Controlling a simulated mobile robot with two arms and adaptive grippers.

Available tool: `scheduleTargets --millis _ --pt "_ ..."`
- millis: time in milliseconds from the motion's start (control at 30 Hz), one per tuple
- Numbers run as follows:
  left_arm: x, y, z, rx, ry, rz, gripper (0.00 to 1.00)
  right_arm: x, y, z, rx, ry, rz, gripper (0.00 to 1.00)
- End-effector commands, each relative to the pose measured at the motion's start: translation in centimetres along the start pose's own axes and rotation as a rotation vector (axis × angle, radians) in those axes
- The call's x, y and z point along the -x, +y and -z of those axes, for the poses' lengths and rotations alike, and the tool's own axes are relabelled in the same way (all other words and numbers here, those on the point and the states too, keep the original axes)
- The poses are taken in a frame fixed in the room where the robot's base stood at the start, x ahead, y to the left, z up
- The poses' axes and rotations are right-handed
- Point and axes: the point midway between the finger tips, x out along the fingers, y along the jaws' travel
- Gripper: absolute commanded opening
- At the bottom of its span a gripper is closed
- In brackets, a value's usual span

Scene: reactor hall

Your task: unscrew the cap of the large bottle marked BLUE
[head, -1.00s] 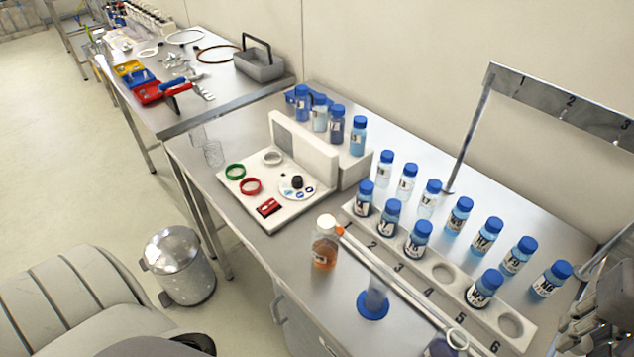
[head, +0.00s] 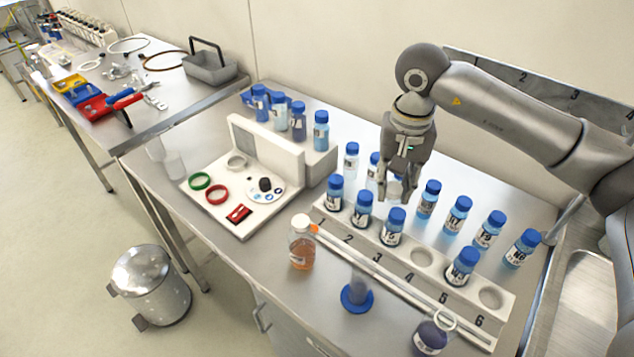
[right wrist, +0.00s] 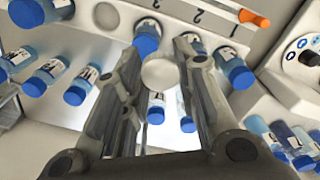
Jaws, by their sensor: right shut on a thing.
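A large bottle (head: 430,338) of dark liquid stands at the front of the bench in the head view, cut by the lower edge. Its label is too small to read surely, so I cannot confirm BLUE. A pale ring, seemingly its open neck (head: 446,318), shows on top with no cap. My right gripper (head: 401,196) is in the air above the back row of small bottles, pointing down. In the right wrist view its fingertips (right wrist: 165,75) are shut on a round white thing (right wrist: 161,73), which looks like a cap. My left gripper is out of view.
Several blue-capped bottles (head: 395,228) stand in and behind the numbered white rack (head: 330,216). A white-capped amber bottle (head: 301,250) and a blue-footed cylinder (head: 357,297) stand in front. A white panel board (head: 268,218) lies left. A pedal bin (head: 150,285) is on the floor.

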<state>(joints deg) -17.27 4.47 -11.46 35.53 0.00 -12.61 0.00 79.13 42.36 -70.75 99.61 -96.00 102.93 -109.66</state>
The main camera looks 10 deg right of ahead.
Motion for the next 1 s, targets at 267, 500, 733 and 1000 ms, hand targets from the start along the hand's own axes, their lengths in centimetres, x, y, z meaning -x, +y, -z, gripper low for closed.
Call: scheduleTargets --millis 267,500,733,1000 --pt "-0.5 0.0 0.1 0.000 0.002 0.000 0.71 -3.5 2.4 4.7 -0.309 -0.011 -0.001 0.00" --pt "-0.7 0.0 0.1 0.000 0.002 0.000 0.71 -6.2 4.8 5.8 -0.480 -0.005 -0.001 0.00" --pt "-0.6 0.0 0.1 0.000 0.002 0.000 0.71 -6.9 5.3 6.0 -0.516 -0.002 -0.001 0.00" --pt "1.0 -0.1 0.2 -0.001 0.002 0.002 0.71 -11.0 5.3 5.8 -0.515 -0.007 -0.002 0.00"
